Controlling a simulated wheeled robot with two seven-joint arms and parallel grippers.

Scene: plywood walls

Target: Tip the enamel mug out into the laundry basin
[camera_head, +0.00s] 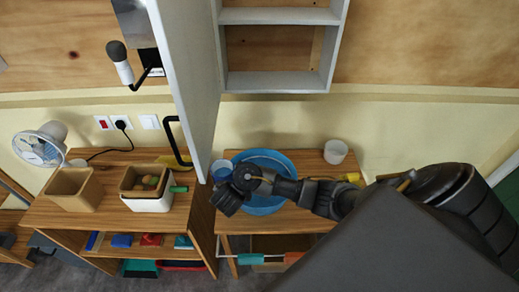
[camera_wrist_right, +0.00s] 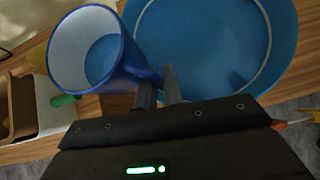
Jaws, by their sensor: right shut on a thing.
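The enamel mug (camera_wrist_right: 136,72), blue outside and white inside, is at the left in the right wrist view, its mouth facing the camera. A bluish patch shows deep inside it; I cannot tell what it is. My right gripper (camera_wrist_right: 160,82) is shut on the mug's handle side. The mug also shows in the head view (camera_head: 221,170), at the left rim of the blue laundry basin (camera_head: 285,164). The basin (camera_wrist_right: 215,50) lies right of the mug in the wrist view. My right arm hides part of the basin in the head view. My left gripper is out of view.
A white cup (camera_head: 336,151) stands right of the basin. A white upright panel (camera_head: 188,70) with a black handle rises left of the mug. Beyond it are a wooden box (camera_head: 74,189), a white container (camera_head: 148,203) and a fan (camera_head: 40,147).

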